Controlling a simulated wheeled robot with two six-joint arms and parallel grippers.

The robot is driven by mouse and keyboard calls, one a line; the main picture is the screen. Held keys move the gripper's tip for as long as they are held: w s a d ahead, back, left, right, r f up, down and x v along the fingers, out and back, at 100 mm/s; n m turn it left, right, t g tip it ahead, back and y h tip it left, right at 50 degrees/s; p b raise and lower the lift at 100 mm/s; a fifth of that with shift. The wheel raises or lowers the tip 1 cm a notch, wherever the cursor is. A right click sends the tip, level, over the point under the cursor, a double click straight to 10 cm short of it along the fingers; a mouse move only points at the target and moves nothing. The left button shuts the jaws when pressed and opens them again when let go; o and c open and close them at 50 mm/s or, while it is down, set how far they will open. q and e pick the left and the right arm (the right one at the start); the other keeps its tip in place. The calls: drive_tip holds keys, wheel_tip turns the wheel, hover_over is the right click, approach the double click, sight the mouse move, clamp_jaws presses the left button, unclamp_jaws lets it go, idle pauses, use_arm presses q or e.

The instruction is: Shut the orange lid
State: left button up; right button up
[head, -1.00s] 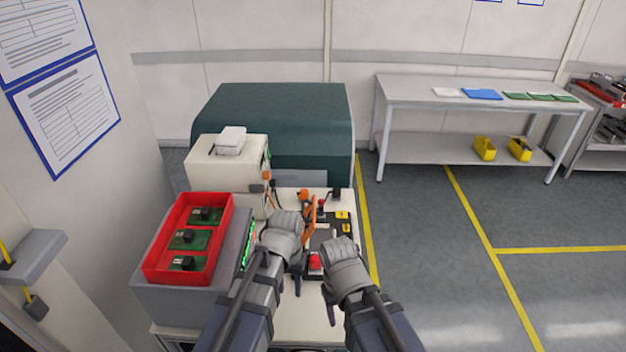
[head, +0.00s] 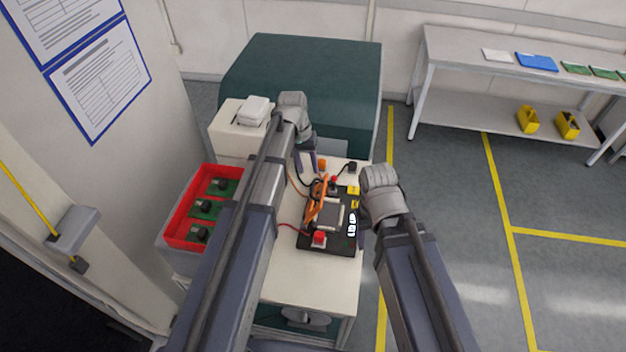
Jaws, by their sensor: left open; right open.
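The orange lid (head: 315,199) stands raised and tilted at the left side of a black fixture (head: 337,246) on the white trolley top. My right gripper (head: 362,226) is open and empty at the right edge of the fixture. The arm hides part of its fingers.
A red tray (head: 178,222) with several green boards stands left, partly behind my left arm. A white machine (head: 232,135) and a dark green housing (head: 330,75) stand behind. A red button (head: 318,238) sits at the fixture's front. The trolley's front top is clear.

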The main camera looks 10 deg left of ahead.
sight(313, 187)
use_arm(q)
drive_tip(key=f+b, duration=0.2)
drive_tip(key=d+f+b, duration=0.1)
drive_tip(key=f+b, duration=0.4)
drive_tip(key=shift+d+f, duration=0.15)
drive_tip(key=shift+f, duration=0.15)
clamp_jaws()
idle(1.3)
